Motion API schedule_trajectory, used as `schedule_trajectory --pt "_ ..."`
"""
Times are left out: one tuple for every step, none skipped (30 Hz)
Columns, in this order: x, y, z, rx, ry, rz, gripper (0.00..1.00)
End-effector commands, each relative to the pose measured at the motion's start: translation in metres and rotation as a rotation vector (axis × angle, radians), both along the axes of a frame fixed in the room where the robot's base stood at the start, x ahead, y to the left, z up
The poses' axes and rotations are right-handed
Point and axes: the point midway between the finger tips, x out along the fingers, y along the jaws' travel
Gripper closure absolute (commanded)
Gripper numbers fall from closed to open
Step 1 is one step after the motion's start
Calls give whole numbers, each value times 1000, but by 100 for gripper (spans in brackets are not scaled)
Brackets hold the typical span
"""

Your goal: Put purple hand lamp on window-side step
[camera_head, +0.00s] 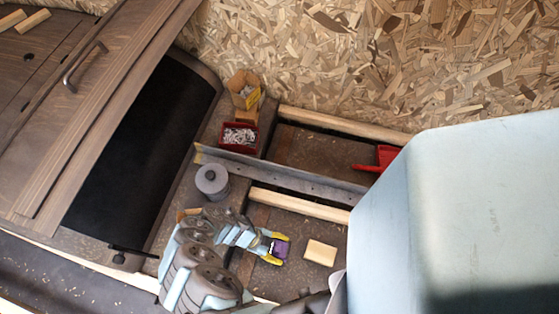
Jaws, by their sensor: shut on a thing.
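The purple hand lamp (281,249) is small in the head view, right of the end of my arm. My gripper (276,248) has yellow fingertips and is shut on the lamp, one finger above and one below it in the picture. The lamp appears over the brown floor of the lower bay; I cannot tell whether it touches that surface. Part of the lamp is hidden by the fingers. No window shows, so I cannot tell which ledge is the window-side step.
A light wooden block (320,252) lies right of my gripper. A grey cylinder (212,178), a red bin of metal bits (239,139) and a cardboard box (244,90) stand on the ledge. A metal angle bar (290,177) crosses the bays. A red dustpan (385,157) lies right.

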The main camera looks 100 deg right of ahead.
Motion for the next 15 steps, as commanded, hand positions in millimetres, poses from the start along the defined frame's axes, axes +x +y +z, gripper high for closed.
schedule_trajectory --pt "1 -1 -2 0 0 0 77" --pt "1 -1 -3 0 0 0 77" --pt "2 -2 -5 1 0 1 77" --pt "3 -3 -7 2 0 0 77" --pt "4 -4 -10 3 1 0 77" --pt "4 -3 -17 5 1 -2 77" --pt "4 -3 -22 5 1 -2 77" --pt "4 -3 -27 5 1 -3 77" --pt "4 -3 -32 5 1 -3 77" --pt "4 -3 -35 5 1 -2 77" --pt "4 -3 -37 5 1 -1 77" --pt "4 -3 -39 5 1 -2 77" --pt "4 -3 -39 4 0 -2 77" --pt "4 -3 -38 3 1 -1 77" --pt "4 -3 -37 3 1 -1 77"
